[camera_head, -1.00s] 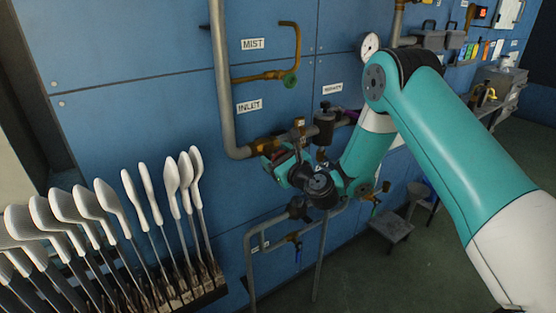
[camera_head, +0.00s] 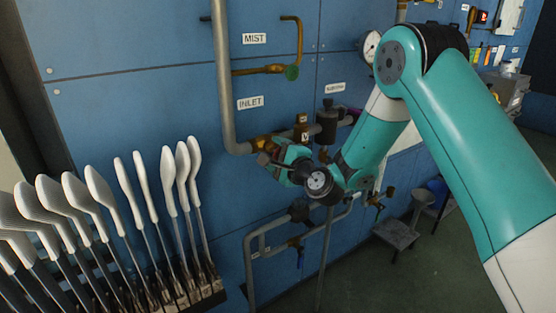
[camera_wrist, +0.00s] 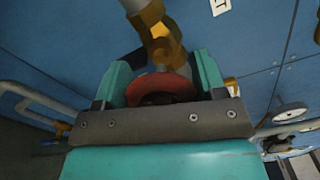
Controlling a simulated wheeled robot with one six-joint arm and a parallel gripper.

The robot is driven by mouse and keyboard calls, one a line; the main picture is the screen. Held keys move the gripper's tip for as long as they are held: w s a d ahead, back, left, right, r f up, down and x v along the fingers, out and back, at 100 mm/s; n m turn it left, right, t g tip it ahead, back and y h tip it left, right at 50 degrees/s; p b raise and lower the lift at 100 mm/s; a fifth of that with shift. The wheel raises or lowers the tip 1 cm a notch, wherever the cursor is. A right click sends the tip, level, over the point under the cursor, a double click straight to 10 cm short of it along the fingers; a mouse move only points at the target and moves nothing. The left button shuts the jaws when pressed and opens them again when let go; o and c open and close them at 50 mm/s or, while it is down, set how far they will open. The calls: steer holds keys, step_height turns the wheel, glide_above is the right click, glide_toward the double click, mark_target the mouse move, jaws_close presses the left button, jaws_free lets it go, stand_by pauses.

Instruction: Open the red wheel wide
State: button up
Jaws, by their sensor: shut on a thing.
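The red wheel (camera_wrist: 162,87) shows in the wrist view at the end of a brass valve (camera_wrist: 158,40) on a pipe. My gripper (camera_wrist: 163,76) has its teal fingers on either side of the wheel and is shut on it. The near part of the wheel is hidden behind the grey plate of my gripper. In the head view my gripper (camera_head: 278,158) is at the brass fitting (camera_head: 262,143) below the INLET label (camera_head: 250,103). My gripper and wrist hide the wheel there.
A dark cylindrical fitting (camera_head: 327,127) and a gauge (camera_head: 370,46) are close to my arm. Lower pipes carry a blue-handled valve (camera_head: 300,257). A rack of white sock forms (camera_head: 143,190) stands at the left.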

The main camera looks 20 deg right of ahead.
steer(key=n+b, duration=0.2)
steer(key=n, duration=0.1)
steer(key=n+b, duration=0.1)
steer(key=shift+f+n, duration=0.3)
steer(key=n+b, duration=0.4)
steer(key=shift+f+n, duration=0.15)
steer(key=shift+n, duration=0.15)
steer(key=n+b, duration=0.3)
steer(key=b, duration=0.1)
steer(key=n+b, duration=0.3)
steer(key=b, duration=0.1)
steer(key=n+b, duration=0.4)
steer(key=shift+w+d+f, duration=0.1)
steer(key=shift+d+f, duration=0.1)
steer(key=shift+f, duration=0.05)
steer(key=n+b, duration=0.4)
steer(key=shift+d+b, duration=0.15)
steer(key=shift+b, duration=0.2)
steer(key=n+b, duration=0.4)
steer(key=n, duration=0.1)
steer(key=shift+d+r, duration=0.1)
steer(key=shift+w+d+r+n+b, duration=0.1)
steer(key=shift+r+n+b, duration=0.1)
steer(key=shift+n+b, duration=1.7)
steer(key=shift+w+d+r+n+b, duration=0.15)
steer(key=shift+n+b, duration=1.15)
steer(key=shift+n, duration=1.2)
steer(key=shift+s+a, duration=0.1)
